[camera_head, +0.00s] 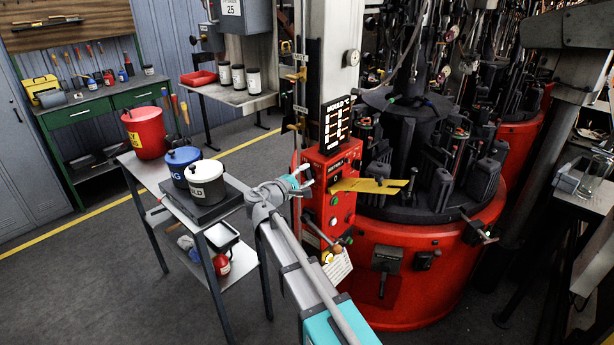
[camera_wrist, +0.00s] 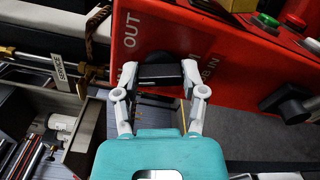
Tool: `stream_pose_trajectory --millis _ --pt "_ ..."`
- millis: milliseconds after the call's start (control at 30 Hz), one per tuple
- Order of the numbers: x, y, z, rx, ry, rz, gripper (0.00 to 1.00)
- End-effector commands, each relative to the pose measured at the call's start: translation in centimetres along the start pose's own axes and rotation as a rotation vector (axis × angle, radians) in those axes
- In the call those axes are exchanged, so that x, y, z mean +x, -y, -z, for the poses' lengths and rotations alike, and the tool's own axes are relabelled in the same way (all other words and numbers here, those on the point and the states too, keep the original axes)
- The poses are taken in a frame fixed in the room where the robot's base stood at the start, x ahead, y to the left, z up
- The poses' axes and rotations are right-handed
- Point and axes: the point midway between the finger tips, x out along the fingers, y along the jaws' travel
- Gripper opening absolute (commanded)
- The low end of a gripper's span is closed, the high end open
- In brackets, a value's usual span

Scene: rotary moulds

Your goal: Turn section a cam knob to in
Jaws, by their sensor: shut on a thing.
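The red control box (camera_head: 345,205) stands in front of the machine, seen from the side by the arm. In the wrist view, its red panel (camera_wrist: 230,75) carries a black knob (camera_wrist: 160,74) with a flat bar grip. The word OUT is printed beside this knob, and lettering ending in IN is on its other side, partly covered by a finger. My gripper (camera_wrist: 160,85) has its two grey fingers on either end of the bar and is shut on it. In the head view my gripper (camera_head: 307,180) reaches the left side of the box; the knob is hidden there.
A second black knob (camera_wrist: 288,103), a green button (camera_wrist: 267,20) and a red button (camera_wrist: 296,23) sit close by on the panel. A side table (camera_head: 215,215) with lidded pots stands left of my arm. A yellow plate (camera_head: 368,186) juts out right of the box.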

Motion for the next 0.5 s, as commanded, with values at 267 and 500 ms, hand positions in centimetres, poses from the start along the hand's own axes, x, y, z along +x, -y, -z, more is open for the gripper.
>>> stream_pose_trajectory --millis 267,500 --pt "-0.04 0.07 0.00 -0.243 -0.001 0.002 0.07" --pt "-0.06 0.09 -0.01 -0.387 -0.001 0.003 0.07"
